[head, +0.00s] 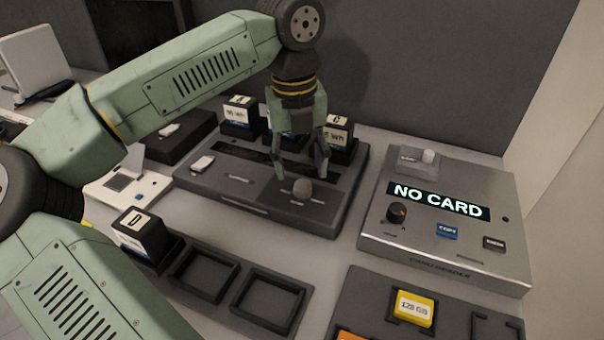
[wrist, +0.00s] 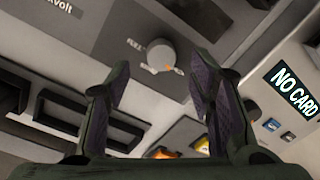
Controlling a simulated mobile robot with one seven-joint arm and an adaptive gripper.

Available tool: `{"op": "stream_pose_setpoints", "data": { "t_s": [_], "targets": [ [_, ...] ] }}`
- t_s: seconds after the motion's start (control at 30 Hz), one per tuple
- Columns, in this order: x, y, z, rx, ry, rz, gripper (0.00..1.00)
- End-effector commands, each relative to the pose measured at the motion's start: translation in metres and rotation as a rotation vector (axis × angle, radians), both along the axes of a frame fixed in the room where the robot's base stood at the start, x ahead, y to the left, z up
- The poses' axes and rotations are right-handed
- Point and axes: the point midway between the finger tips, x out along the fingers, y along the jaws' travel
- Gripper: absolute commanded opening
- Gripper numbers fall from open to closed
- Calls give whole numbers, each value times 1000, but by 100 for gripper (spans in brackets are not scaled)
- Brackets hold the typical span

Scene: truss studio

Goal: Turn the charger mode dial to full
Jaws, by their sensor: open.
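The mode dial is a round grey knob (head: 302,188) on the front right of the dark charger (head: 235,206). In the wrist view the dial (wrist: 160,54) shows at top centre, with small lettering to its left that seems to read FULL. My gripper (head: 302,165) is open and points down, just behind and above the dial in the head view. In the wrist view its two fingers (wrist: 160,72) stand apart on either side below the dial, with nothing between them.
Black battery packs (head: 240,117) stand along the charger's back. Another pack (head: 140,232) sits in the front rack beside empty bays (head: 270,302). A card reader (head: 440,262) showing NO CARD stands at right, with a yellow block (head: 413,309) in a front tray.

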Motion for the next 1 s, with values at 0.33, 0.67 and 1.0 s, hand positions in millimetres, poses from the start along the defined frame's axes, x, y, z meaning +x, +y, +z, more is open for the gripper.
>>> {"op": "stream_pose_setpoints", "data": {
  "t_s": [0.33, 0.67, 1.0],
  "targets": [
    [0, -3, -41, -2, -1, -1, 49],
    [1, -3, -44, -1, -2, -1, 48],
    [1, -3, -44, -2, -2, -1, 25]
  ]
}}
